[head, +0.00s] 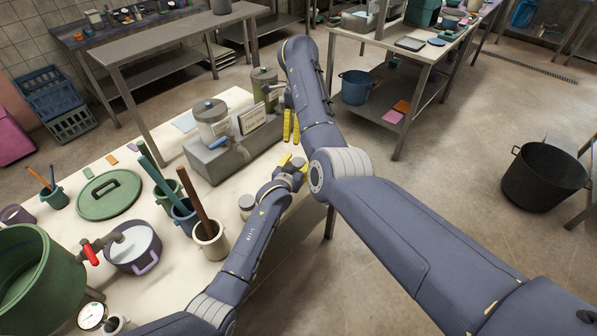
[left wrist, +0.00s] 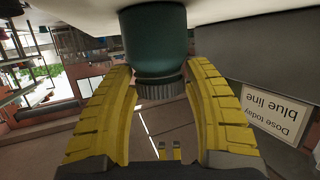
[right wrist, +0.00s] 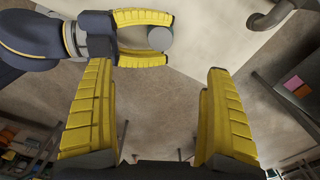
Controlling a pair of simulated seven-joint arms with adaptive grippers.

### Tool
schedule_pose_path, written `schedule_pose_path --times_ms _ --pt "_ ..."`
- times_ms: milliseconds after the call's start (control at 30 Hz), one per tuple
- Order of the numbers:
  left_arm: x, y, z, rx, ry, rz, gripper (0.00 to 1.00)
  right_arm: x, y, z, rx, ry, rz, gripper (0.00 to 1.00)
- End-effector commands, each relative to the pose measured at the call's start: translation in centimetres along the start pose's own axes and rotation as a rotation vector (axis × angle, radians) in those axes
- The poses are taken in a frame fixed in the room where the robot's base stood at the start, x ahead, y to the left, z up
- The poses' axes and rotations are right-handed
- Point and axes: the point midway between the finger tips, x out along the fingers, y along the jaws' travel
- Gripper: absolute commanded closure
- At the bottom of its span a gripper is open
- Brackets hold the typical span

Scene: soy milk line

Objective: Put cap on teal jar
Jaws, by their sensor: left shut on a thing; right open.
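My left gripper (left wrist: 160,82) is shut on a grey ribbed cap (left wrist: 160,89) at the table edge; that view is upside down. The cap lines up with the top of the teal jar (left wrist: 153,40), which stands on the table. I cannot tell whether the cap is seated. From above, the right wrist view shows the round grey cap (right wrist: 160,38) between the left fingertips, the jar hidden beneath. In the head view the left gripper (head: 293,167) hides the jar. My right gripper (head: 291,127) is open and empty, its fingers (right wrist: 160,80) near the left gripper.
A grey machine (head: 220,158) with a sign stands behind on the table (head: 110,240). Open floor lies beyond the table edge.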

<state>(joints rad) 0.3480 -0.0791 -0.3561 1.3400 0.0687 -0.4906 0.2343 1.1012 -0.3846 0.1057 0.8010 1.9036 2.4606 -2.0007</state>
Motion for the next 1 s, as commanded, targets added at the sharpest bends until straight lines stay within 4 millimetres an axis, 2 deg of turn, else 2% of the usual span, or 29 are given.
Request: schedule_pose_path --times_ms 200,533,567,767,1000 --pt "-0.03 -0.02 0.48 0.0 -0.008 -0.001 1.0 -1.21 0.01 0.02 0.0 0.0 0.0 0.13" --pt "-0.03 -0.02 0.49 0.0 -0.008 -0.001 1.0 -1.35 0.02 0.01 0.0 0.0 0.0 0.13" --pt "-0.03 -0.02 0.49 0.0 -0.008 -0.001 0.44 -1.35 0.02 0.01 0.0 0.0 0.0 0.13" --pt "-0.02 -0.01 0.3 0.0 -0.005 0.0 0.21 -1.34 0.01 0.01 0.0 0.0 0.0 0.13" --pt "-0.03 0.0 0.13 0.0 -0.002 0.0 0.2 -1.33 0.01 0.0 0.0 0.0 0.0 0.13"
